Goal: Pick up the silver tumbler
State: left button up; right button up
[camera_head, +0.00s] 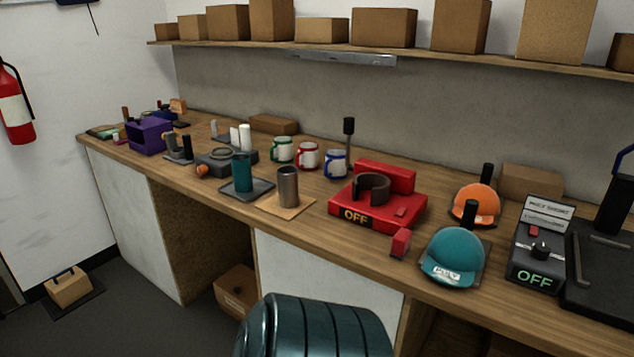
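The silver tumbler (288,186) stands upright on a tan square mat (272,206) near the front edge of the wooden bench. A teal tumbler (242,172) stands upright on a dark mat (262,190) just to its left. Neither of my grippers shows in the head view, and nothing is touching the silver tumbler.
A red press (400,213) marked OFF stands right of the tumbler, with several mugs (308,156) behind it. Teal (455,262) and orange (476,202) caps sit further right. A large dark teal ribbed object (315,330) is in front of the bench.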

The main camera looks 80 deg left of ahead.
aim_at(287, 176)
jog(key=j+u, duration=0.1)
jog(key=j, duration=0.65)
jog(key=j+u, duration=0.1)
jog(key=u, duration=0.35)
jog(key=i+u, duration=0.1)
jog(key=u, duration=0.3)
jog(key=i+j+u, duration=0.1)
jog(key=u, duration=0.35)
jog(key=i+u, duration=0.1)
jog(key=u, duration=0.8)
jog(key=i+j, duration=0.05)
jog(key=i, duration=0.05)
